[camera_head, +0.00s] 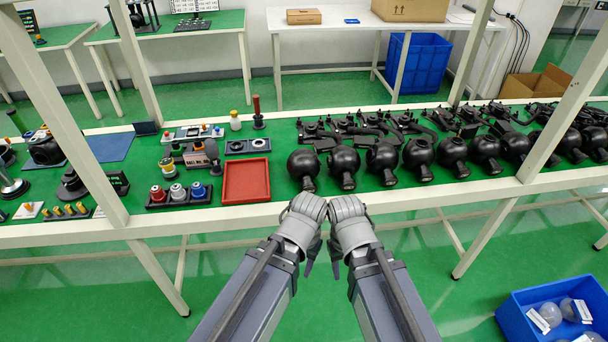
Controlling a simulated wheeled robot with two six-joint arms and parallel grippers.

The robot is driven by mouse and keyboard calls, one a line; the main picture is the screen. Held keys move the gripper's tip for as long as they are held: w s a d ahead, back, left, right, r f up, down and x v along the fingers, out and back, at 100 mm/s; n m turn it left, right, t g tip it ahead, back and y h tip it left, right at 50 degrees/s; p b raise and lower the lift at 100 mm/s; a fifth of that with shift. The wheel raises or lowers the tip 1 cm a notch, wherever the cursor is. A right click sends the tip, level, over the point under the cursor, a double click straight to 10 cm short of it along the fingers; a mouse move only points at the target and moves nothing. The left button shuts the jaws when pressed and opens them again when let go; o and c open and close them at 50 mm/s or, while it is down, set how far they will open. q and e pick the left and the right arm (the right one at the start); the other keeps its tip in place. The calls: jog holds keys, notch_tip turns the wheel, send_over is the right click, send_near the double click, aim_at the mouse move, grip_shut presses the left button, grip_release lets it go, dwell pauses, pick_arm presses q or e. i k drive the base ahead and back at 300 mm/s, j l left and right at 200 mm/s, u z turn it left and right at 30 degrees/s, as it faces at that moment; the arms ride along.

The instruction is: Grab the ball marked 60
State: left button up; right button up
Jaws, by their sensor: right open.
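A row of several black balls (343,161) with short necks lies on the green-topped bench, in the middle and right. No number is readable on any of them. Clear balls with white labels (551,314) lie in a blue bin (517,316) at the lower right; their labels are too small to read. I cannot tell which ball is marked 60. My left gripper (307,210) and right gripper (347,210) are side by side in front of the bench's near edge, below the left end of the row. The right one is open; no ball shows in either.
A red tray (246,181) sits left of the balls, beside a black block with coloured knobs (179,194). Black brackets (368,127) lie behind the balls. White posts and the bench rail (440,197) frame the bench.

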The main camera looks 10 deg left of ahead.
aim_at(303, 166)
jog(key=i+l+u, duration=0.1)
jog(key=l+u, duration=0.2)
jog(key=l, duration=1.2)
jog(key=l+u, duration=0.3)
jog(key=l, duration=1.2)
jog(key=i, duration=0.3)
